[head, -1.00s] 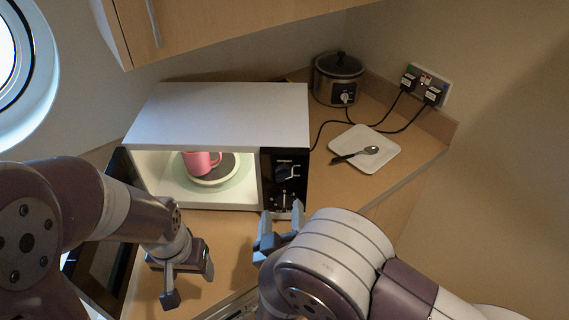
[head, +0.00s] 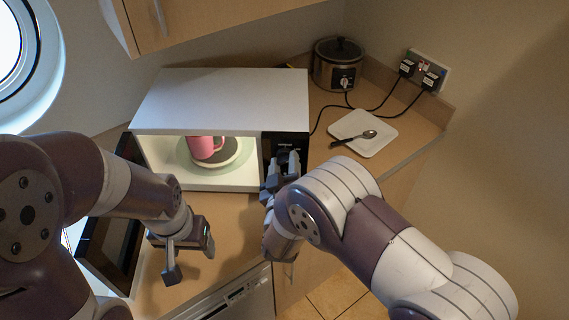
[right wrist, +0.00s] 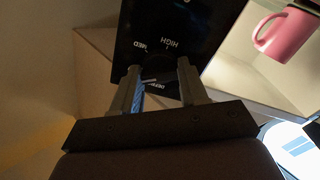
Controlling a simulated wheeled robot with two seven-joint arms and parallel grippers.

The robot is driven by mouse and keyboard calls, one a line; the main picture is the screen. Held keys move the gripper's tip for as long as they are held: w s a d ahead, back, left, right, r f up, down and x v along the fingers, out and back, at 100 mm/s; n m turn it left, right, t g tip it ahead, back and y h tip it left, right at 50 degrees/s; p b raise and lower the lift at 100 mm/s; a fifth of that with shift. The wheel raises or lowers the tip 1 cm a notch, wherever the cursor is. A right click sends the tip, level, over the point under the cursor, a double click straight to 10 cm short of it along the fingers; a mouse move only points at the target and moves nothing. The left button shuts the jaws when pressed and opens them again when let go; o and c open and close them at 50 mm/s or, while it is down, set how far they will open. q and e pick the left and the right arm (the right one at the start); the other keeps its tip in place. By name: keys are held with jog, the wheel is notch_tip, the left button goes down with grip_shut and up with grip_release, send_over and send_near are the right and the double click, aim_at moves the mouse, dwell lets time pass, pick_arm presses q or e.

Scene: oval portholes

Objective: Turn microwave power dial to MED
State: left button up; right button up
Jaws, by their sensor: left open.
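The white microwave (head: 220,95) stands on the counter, its door open and its dark control panel (head: 294,141) at the right of the cavity. In the head view my right gripper hides most of the panel. The dark power dial (right wrist: 160,88) shows between the fingers of my right gripper (right wrist: 160,80), which stand apart, one on either side. I cannot tell whether they touch it. My left gripper (head: 190,262) is open and empty over the counter, left of the microwave's front.
A pink mug (head: 204,148) stands on a plate inside the lit cavity. The open door (head: 108,235) juts out at left, near my left arm. A slow cooker (head: 338,65) and a white plate with a spoon (head: 362,146) are at right.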

dwell(0.3)
jog(key=m+b, duration=0.2)
jog(key=shift+f+m+b, duration=0.25)
jog(key=shift+m+b, duration=0.05)
jog(key=m+b, duration=0.6)
jog(key=shift+r+m+b, duration=0.2)
jog(key=shift+m+b, duration=1.4)
jog(key=shift+m, duration=0.1)
jog(key=o, duration=1.1)
jog(key=shift+s+r, duration=0.1)
jog(key=shift+c, duration=0.2)
jog(key=shift+s, duration=0.1)
